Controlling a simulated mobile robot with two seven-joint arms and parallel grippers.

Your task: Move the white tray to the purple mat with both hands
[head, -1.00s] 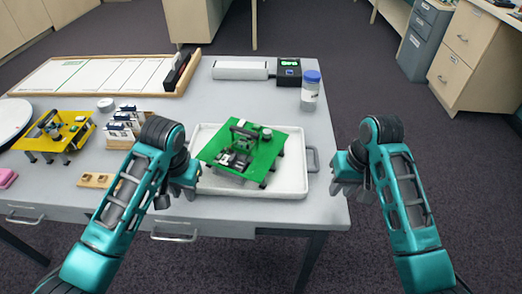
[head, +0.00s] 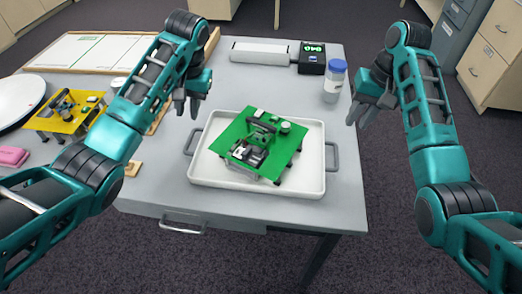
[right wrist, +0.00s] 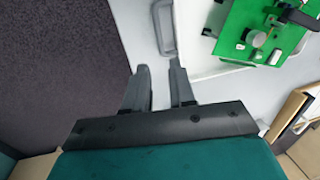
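The white tray (head: 311,183) lies on the grey table with a green board model (head: 285,150) on it. The tray's left handle (head: 193,142) and right handle (head: 332,157) are free. My left gripper (head: 187,106) is open and empty, above the table beyond the left handle. My right gripper (head: 359,114) is open and empty, beyond and right of the right handle, near the table's right edge. In the right wrist view its fingers (right wrist: 160,84) are apart, with the tray (right wrist: 198,62) and a grey handle (right wrist: 164,28) ahead. No purple mat shows.
A yellow board model (head: 62,118), a pink block (head: 12,157) and a framed white board (head: 85,50) are at left. Cabinets stand behind.

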